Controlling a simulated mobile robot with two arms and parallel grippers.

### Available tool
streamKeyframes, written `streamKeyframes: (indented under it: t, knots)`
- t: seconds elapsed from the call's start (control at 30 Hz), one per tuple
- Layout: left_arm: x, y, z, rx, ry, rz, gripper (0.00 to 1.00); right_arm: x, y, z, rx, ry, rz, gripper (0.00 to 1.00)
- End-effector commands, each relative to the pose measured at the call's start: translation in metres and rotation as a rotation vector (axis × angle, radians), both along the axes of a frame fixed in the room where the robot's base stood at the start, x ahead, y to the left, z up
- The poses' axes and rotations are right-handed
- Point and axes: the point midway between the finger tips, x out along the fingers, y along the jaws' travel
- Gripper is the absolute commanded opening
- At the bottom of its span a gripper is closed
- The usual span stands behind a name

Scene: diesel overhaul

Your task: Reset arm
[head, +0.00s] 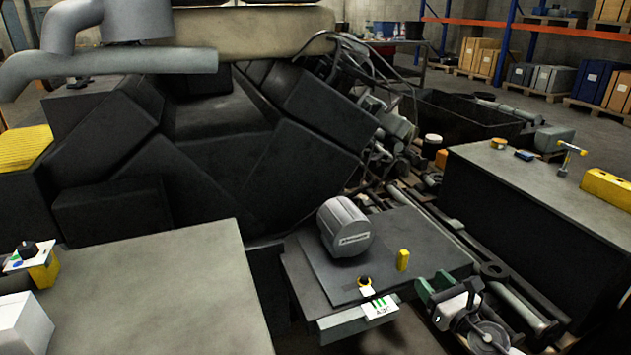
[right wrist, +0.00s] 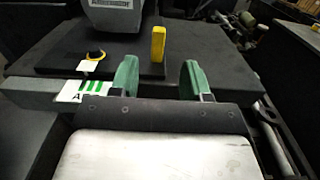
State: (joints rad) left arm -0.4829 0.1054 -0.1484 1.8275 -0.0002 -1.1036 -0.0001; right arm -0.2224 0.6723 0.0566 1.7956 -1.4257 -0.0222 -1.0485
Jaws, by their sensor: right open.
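My right gripper (head: 450,286) is at the lower right of the head view, beside the front right corner of a small dark table (head: 430,245). In the right wrist view its two green fingers (right wrist: 158,80) stand apart with nothing between them. A grey cylindrical part (head: 345,228) with a label sits on the table, beyond the gripper. A small yellow block (head: 403,260) stands upright near it and also shows just beyond the fingers in the right wrist view (right wrist: 158,44). My left gripper is not in view.
A black and yellow ring-like item (head: 365,283) and a white-green tag (head: 380,307) are at the table's front edge. A grey bench (head: 160,290) is at left, mostly clear. A dark bench (head: 540,190) with tools stands at right. A large dark engine (head: 230,150) fills the back.

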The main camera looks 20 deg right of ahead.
Motion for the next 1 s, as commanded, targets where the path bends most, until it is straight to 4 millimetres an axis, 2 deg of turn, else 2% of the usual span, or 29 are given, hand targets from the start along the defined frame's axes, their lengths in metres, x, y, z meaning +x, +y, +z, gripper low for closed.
streamKeyframes:
  t: [0.13,0.23,0.27,0.37,0.43,0.5,0.6,0.7,0.8,0.97,1.0]
  knots:
    - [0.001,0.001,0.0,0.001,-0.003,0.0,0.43,-0.004,0.002,-0.008,0.112,0.005,-0.033,0.47]
    - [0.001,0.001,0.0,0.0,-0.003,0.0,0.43,-0.015,0.005,-0.03,0.401,0.018,-0.129,0.47]
    - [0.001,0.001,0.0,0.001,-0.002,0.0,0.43,-0.02,0.006,-0.041,0.52,0.025,-0.174,0.47]
    - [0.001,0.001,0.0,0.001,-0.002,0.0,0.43,-0.045,0.013,-0.088,0.984,0.059,-0.383,0.47]
    - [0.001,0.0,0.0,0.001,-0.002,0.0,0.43,-0.07,0.025,-0.128,1.313,0.091,-0.568,0.47]
    - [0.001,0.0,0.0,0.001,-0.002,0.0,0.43,-0.098,0.044,-0.168,1.607,0.124,-0.775,0.47]
    - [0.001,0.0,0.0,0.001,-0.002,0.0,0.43,-0.136,0.077,-0.212,1.914,0.166,-1.055,0.47]
    - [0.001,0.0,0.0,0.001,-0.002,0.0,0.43,-0.169,0.112,-0.241,2.116,0.201,-1.306,0.47]
    - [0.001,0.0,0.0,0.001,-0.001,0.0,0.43,-0.199,0.147,-0.26,2.254,0.235,-1.54,0.47]
    - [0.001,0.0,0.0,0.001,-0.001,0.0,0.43,-0.241,0.203,-0.276,2.387,0.291,-1.907,0.47]
    - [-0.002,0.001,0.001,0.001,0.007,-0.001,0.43,-0.244,0.202,-0.274,2.379,0.287,-1.928,0.47]
